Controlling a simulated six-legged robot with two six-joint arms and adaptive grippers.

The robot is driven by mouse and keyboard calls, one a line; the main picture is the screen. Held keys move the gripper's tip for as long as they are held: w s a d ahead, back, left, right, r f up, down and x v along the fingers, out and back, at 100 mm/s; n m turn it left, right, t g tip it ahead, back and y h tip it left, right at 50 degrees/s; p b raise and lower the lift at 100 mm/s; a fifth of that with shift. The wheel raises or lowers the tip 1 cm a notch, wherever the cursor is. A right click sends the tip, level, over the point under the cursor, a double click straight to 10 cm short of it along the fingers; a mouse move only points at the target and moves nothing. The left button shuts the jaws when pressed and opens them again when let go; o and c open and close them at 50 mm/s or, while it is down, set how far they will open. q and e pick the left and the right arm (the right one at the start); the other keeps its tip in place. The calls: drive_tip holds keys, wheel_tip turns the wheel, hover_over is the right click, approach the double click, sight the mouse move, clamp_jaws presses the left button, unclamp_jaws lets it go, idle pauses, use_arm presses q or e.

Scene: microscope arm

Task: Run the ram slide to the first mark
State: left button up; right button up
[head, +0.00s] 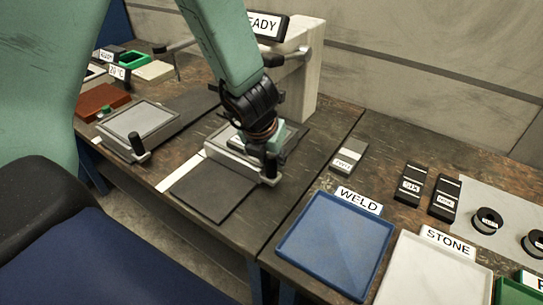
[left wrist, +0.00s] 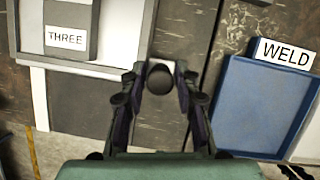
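The ram slide (head: 224,151) is a pale tray-like carriage in front of the machine labelled "READY" (head: 303,75). It carries a grey block labelled "THREE" (left wrist: 68,38). A black upright knob (left wrist: 160,78) stands at its front right corner; it also shows in the head view (head: 270,170). My left gripper (left wrist: 160,70) is low at the slide, with one finger on each side of the knob. I cannot tell whether the fingers touch it. A dark plate (head: 214,190) with a pale strip (head: 181,172) along its left lies in front. No mark is clearly readable. My right gripper is out of view.
A blue "WELD" tray (head: 337,243) and a white "STONE" tray (head: 428,275) stand on the bench to the right. Several small labelled pieces lie behind them. To the left is another grey tray with a knob (head: 138,145). The dark plate is bare.

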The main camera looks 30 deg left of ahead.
use_arm(q)
drive_tip(key=shift+o, duration=1.3)
drive_tip(key=shift+s, duration=0.1)
drive_tip(key=v, duration=1.2)
idle(0.4)
